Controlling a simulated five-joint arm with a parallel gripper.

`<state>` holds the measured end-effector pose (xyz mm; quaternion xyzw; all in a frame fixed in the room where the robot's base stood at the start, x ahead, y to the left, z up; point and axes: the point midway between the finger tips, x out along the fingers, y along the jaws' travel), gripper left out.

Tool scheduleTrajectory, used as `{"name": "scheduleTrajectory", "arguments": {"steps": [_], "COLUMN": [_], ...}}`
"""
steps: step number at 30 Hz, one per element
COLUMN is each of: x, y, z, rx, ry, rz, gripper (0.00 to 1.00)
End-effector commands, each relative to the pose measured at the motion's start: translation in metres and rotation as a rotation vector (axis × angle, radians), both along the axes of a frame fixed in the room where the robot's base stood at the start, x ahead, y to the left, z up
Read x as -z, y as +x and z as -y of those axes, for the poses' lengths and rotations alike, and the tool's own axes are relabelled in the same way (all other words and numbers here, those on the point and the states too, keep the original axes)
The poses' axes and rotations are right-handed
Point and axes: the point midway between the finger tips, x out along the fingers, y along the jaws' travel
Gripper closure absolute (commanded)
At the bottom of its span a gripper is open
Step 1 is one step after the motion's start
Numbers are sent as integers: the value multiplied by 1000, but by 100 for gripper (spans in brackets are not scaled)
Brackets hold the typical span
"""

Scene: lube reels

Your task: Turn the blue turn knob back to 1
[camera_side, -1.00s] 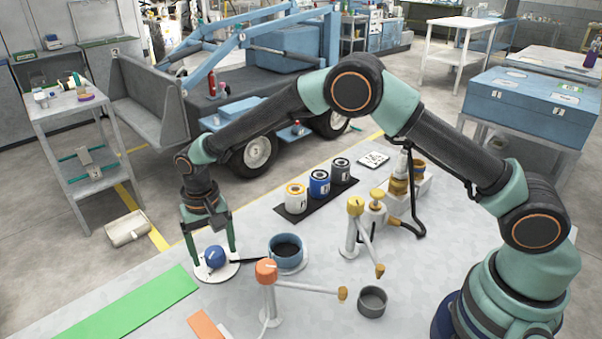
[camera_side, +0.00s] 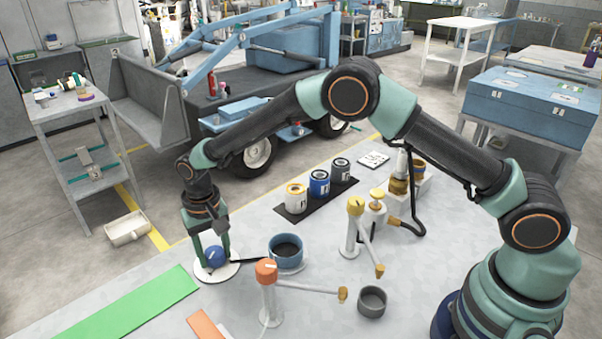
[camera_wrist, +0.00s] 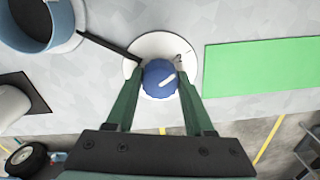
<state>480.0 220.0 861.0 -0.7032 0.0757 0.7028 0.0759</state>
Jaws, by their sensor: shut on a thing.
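The blue turn knob (camera_side: 214,256) sits on a round white dial plate (camera_side: 232,271) on the table. My gripper (camera_side: 213,264) points down over it, with one green finger on each side, shut on the knob. In the wrist view the blue knob (camera_wrist: 159,79) lies between the fingertips of my gripper (camera_wrist: 158,80). A white pointer line on the knob slants toward the upper right. A dark mark like a 2 shows on the plate (camera_wrist: 150,46) to the upper right of the knob. No 1 can be read.
A blue cup (camera_side: 286,248) stands just right of the dial, with a dark bar between them. An orange-topped post (camera_side: 267,272) with a side arm stands in front. A green strip (camera_side: 125,308) lies to the left. Several cans stand on a dark mat (camera_side: 293,212) behind.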

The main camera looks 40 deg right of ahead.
Motion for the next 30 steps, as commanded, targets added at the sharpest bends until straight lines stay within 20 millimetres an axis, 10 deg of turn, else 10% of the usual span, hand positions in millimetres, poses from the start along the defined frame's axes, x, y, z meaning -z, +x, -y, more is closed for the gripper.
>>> {"name": "scheduleTrajectory", "arguments": {"steps": [30], "x": [-1], "y": [0], "z": [0], "rx": [-878], "ry": [-1], "rz": [-3], "gripper": [100]}}
